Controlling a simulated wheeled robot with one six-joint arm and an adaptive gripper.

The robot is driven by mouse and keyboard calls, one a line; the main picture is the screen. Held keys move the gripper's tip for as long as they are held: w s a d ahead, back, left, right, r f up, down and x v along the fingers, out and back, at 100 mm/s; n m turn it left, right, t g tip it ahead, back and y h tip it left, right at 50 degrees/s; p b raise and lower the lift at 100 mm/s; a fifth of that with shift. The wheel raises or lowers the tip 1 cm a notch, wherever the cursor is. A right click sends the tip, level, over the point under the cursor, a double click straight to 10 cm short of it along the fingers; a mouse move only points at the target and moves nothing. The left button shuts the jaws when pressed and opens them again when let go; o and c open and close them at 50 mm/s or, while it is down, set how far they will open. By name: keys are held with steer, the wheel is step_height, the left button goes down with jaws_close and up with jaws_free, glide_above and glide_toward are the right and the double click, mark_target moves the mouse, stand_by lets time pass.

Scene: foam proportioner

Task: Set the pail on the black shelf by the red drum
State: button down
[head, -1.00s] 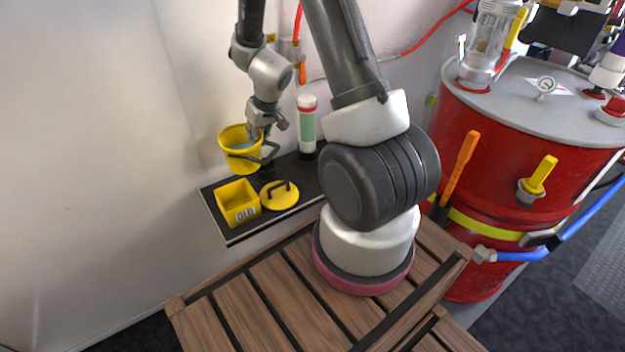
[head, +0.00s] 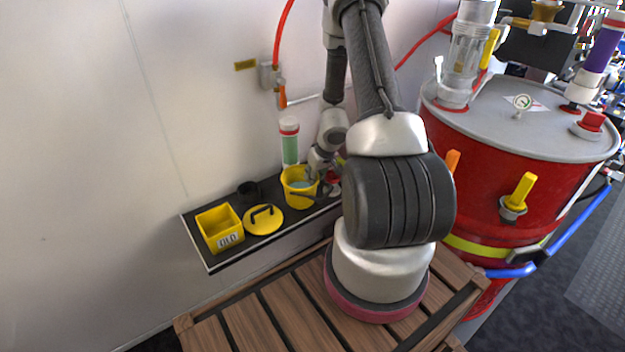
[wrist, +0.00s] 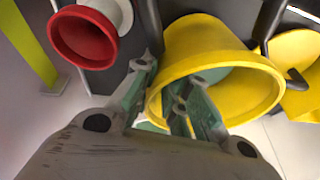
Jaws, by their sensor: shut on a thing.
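The yellow pail (head: 298,188) is upright at the black shelf (head: 262,244), right of the yellow lid and near the red drum (head: 470,200). It holds something pale. My gripper (head: 318,186) is shut on the pail's rim at its right side. In the wrist view the pail (wrist: 225,70) shows with my gripper's fingers (wrist: 165,95) at its wall, one inside and one outside. Whether the pail's base touches the shelf is hard to tell.
A red-rimmed cup (wrist: 85,38) is close beside my gripper. Wooden slats (head: 270,320) lie in front.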

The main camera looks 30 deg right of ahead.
steer(key=shift+f, duration=0.4)
steer(key=shift+f, duration=0.1)
steer(key=c, duration=1.4)
jaws_free()
